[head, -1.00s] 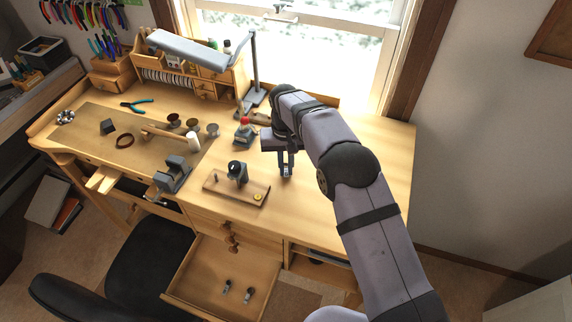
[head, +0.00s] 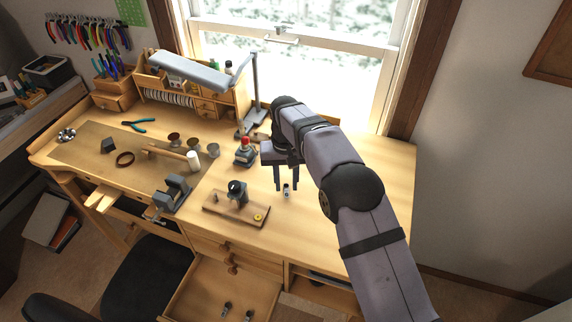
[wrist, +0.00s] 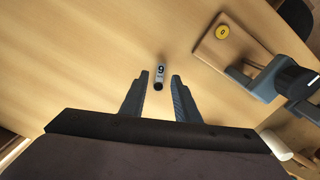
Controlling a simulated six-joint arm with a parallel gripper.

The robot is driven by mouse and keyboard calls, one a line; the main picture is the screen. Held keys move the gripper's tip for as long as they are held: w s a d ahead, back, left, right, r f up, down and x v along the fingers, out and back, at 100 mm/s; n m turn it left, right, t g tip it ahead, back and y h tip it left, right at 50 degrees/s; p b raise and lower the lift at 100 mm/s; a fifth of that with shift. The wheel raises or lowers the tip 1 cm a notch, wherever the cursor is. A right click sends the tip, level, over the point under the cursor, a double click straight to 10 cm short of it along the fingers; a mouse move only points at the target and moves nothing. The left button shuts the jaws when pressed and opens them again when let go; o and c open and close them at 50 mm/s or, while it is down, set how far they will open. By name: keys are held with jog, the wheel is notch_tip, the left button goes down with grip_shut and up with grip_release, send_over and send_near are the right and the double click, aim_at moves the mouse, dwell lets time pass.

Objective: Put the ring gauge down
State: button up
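The ring gauge (head: 287,190) is a small grey cylinder with a dark end and a pale label. It stands or lies on the bare wooden bench top; which one I cannot tell. In the wrist view the ring gauge (wrist: 159,77) shows a "9" on its label, between and a little beyond my fingertips. My gripper (head: 285,187) is open above the bench, its two fingers apart and clear of the gauge. The open gripper (wrist: 160,76) also shows in the wrist view, with nothing held.
A wooden board (head: 222,212) with a dark fixture (head: 238,192) and a yellow disc (head: 258,217) lies left of the gauge. A red-topped tool (head: 245,150) stands behind. The open drawer (head: 190,290) holds two small dark pieces. The bench is clear to the right.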

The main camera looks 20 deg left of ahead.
aim_at(286, 191)
notch_tip(286, 191, up, 10)
jog(key=b, duration=0.1)
dwell(0.4)
jog(key=shift+f, duration=0.1)
jog(key=s+d+m, duration=0.2)
jog(key=s+d, duration=0.1)
jog(key=d, duration=1.9)
jog(key=s+d+f+m, duration=0.1)
jog(key=s+d+f, duration=0.2)
jog(key=s+d, duration=0.3)
jog(key=s+d+f+m, duration=0.1)
jog(key=s+d+f, duration=0.3)
jog(key=s, duration=1)
jog(key=d, duration=0.3)
jog(key=shift+d+m, duration=0.15)
jog(key=shift+m, duration=0.15)
jog(key=shift+r, duration=0.15)
